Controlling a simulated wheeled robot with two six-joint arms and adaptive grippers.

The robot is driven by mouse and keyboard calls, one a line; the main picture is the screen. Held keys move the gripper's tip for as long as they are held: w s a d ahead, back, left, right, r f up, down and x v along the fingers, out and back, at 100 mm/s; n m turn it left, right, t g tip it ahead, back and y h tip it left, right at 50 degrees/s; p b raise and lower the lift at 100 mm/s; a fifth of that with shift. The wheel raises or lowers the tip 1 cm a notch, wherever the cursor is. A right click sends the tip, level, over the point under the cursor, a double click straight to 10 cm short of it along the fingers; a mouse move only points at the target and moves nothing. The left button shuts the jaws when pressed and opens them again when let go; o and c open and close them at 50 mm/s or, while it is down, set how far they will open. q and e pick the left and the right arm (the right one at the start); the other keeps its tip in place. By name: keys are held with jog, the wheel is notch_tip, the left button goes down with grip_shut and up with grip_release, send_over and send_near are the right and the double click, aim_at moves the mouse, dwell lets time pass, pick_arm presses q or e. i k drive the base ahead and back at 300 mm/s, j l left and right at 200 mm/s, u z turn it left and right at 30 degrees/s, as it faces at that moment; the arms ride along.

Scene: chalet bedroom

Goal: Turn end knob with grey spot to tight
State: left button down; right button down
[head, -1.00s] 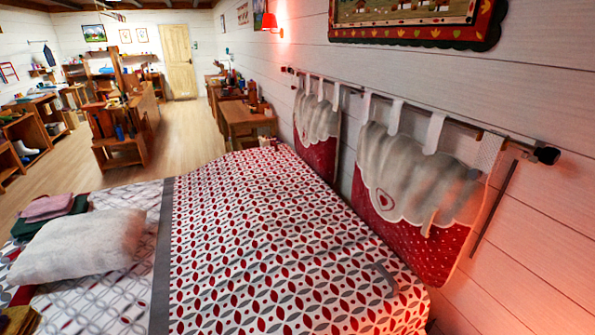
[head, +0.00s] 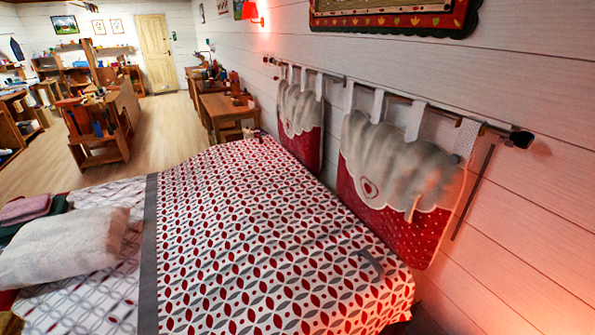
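A dark rod (head: 405,97) runs along the white plank wall on the right, with two red and white cushions hanging from it by tabs. A black end knob (head: 521,138) sits at its near right end. The far left end (head: 267,60) also shows a small dark end piece. At this distance I cannot make out a grey spot on either end, nor whether either is loose or tight. Neither of my grippers is in view.
A bed with a red, grey and white patterned cover (head: 250,230) fills the middle, below the rod. A pale pillow (head: 65,248) lies at left. A thin dark bar (head: 473,192) hangs near the knob. Wooden benches (head: 222,110) and open floor (head: 165,125) lie beyond.

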aim_at(523, 139)
jog(key=z, duration=1.5)
jog(key=i+l, duration=0.2)
jog(key=i, duration=0.1)
